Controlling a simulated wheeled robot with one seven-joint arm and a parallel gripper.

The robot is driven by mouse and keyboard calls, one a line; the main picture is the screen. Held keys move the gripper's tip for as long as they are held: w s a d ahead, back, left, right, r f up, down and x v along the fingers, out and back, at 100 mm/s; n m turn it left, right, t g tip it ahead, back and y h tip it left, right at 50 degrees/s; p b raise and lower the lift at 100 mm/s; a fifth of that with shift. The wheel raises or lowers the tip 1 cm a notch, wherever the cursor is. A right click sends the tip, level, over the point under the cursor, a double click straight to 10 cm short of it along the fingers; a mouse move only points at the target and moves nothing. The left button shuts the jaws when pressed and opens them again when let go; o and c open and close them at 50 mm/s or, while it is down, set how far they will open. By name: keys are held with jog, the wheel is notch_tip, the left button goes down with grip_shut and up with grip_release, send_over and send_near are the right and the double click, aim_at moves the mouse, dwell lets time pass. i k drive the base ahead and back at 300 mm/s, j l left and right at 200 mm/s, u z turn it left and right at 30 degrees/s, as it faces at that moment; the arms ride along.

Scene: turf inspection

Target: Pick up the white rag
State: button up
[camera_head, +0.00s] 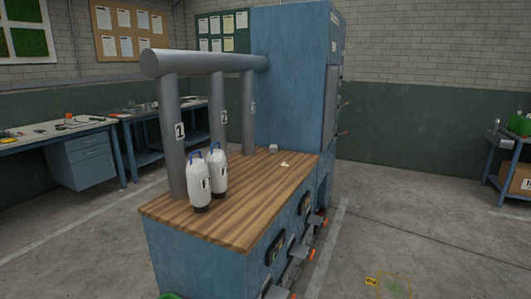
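A small, pale, flat crumpled thing (284,165), which may be the white rag, lies on the wooden top (250,200) of the blue bench, near its right edge. It is too small to tell for certain. A small light grey block (273,148) sits just behind it, towards the tall blue cabinet. My gripper and arm do not show in this view.
Two white bottles (199,183) (218,170) with blue handles stand by numbered grey pipes (171,135) on the wooden top. A tall blue cabinet (290,75) stands behind. Valves with orange ends (311,254) stick out from the bench's right side. The floor (400,220) to the right is mostly clear.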

aim_at(273, 148)
jog(key=i+l+z, duration=0.3)
jog(key=i, duration=0.15)
jog(key=i+l+z, duration=0.1)
jog(key=i+z, duration=0.5)
jog(key=i, duration=0.3)
jog(key=i+l, duration=0.1)
jog(key=i, duration=1.75)
jog(key=i+l+u, duration=0.15)
jog(key=i+u, duration=0.3)
jog(key=i+l+u, duration=0.3)
jog(key=i+u, duration=0.2)
jog(key=i+l+u, duration=0.3)
jog(key=u, duration=0.15)
jog(key=i+l+u, duration=0.15)
jog(key=u, duration=0.25)
jog(key=i+l+u, duration=0.15)
jog(key=l+u, duration=0.3)
jog(key=i+l+u, duration=0.1)
jog(key=l+u, duration=0.15)
jog(key=u, duration=0.15)
jog(key=l+u, duration=0.7)
jog(key=u, duration=0.15)
jog(key=l+u, duration=0.45)
jog(key=l, duration=0.25)
jog(key=i+l, duration=0.35)
jog(key=i, duration=0.05)
